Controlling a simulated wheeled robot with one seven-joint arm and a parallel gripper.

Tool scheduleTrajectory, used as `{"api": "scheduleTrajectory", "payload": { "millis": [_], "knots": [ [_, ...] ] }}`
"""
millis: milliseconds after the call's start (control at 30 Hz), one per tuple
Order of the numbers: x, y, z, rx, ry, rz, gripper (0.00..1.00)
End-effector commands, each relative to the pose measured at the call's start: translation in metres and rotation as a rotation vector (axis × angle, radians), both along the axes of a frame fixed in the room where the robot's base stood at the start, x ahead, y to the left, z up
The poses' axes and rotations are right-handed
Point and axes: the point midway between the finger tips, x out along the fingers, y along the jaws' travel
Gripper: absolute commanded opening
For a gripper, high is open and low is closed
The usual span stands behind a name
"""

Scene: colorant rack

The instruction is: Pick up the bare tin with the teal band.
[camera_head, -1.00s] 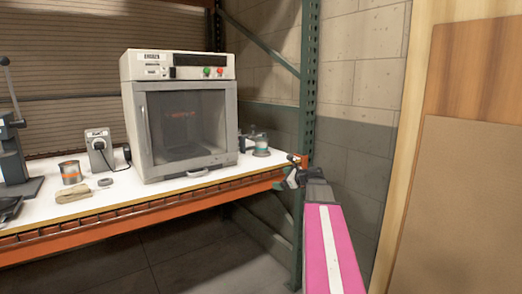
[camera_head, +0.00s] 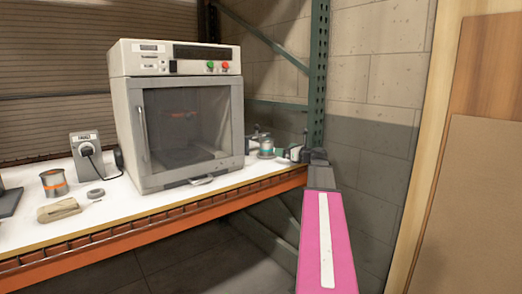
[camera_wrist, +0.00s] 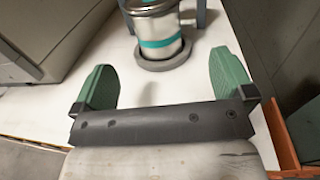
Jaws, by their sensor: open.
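The bare metal tin with the teal band (camera_wrist: 158,30) stands upright in a round grey dish or ring (camera_wrist: 163,60) on the white bench top. In the head view the tin (camera_head: 266,146) is small, right of the oven-like cabinet. My gripper (camera_wrist: 163,85) is open and empty, with its two green fingers apart on either side of the line to the tin. The tin lies just beyond the fingertips, not between them. In the head view my gripper (camera_head: 293,152) is at the bench's right end, close to the tin.
A grey cabinet with a glass door (camera_head: 188,125) stands left of the tin. A green rack post (camera_head: 317,75) rises behind my gripper.

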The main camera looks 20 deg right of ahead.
Motion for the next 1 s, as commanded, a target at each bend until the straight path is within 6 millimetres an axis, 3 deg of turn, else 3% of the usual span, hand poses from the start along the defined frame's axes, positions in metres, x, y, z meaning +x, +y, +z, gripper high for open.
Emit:
{"api": "scheduleTrajectory", "payload": {
  "millis": [167,500,767,1000],
  "knots": [
    [0.006,0.002,0.001,0.003,-0.001,-0.001,1.00],
    [0.046,0.023,0.001,0.001,0.000,0.000,1.00],
    [0.060,0.033,0.001,0.001,0.000,0.000,1.00],
    [0.088,0.051,0.002,0.001,0.000,0.000,1.00]
  ]
}}
